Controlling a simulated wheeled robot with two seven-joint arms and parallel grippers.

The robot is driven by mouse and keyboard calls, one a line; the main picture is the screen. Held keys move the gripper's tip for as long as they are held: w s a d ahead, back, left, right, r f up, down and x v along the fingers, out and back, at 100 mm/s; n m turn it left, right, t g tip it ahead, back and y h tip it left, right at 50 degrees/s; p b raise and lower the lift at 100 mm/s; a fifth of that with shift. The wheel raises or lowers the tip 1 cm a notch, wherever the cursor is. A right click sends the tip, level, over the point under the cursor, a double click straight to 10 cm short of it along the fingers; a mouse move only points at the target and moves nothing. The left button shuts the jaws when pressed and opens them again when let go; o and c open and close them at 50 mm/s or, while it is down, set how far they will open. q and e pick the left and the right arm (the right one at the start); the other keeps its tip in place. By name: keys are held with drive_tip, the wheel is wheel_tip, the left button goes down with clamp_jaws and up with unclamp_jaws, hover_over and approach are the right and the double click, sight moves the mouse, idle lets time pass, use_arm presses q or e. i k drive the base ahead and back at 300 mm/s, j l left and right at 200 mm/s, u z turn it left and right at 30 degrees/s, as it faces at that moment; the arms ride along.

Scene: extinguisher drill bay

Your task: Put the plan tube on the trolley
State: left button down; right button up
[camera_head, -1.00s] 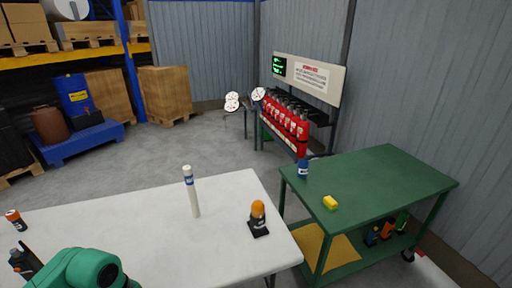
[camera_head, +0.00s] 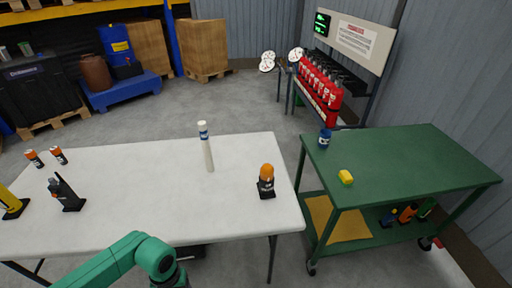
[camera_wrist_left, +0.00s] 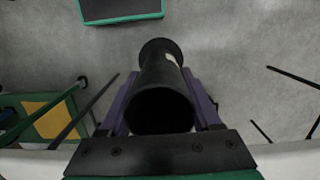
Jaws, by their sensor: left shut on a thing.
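The plan tube appears to be the black tube (camera_wrist_left: 162,98) with a small pale label, seen nearly end-on in the left wrist view. My left gripper (camera_wrist_left: 162,112) is shut on it, with a finger on each side. In the head view my green left arm reaches in at the bottom, and the gripper and tube are mostly out of frame or hidden there. The green trolley (camera_head: 405,165) stands right of the white table. My right gripper is not in view.
The white table (camera_head: 120,215) holds a white tube with a blue band (camera_head: 206,148), an orange beacon (camera_head: 266,180), a black radio (camera_head: 65,194) and small orange-topped items. The trolley's lower shelf carries a yellow cloth (camera_head: 335,222) and bottles. Most of the trolley top is clear.

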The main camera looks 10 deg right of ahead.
sight(390, 160)
drive_tip(key=l+z, duration=0.15)
drive_tip(key=l, duration=0.95)
drive_tip(key=i+l+z, duration=0.15)
drive_tip(key=l, duration=0.9)
drive_tip(key=k, duration=0.05)
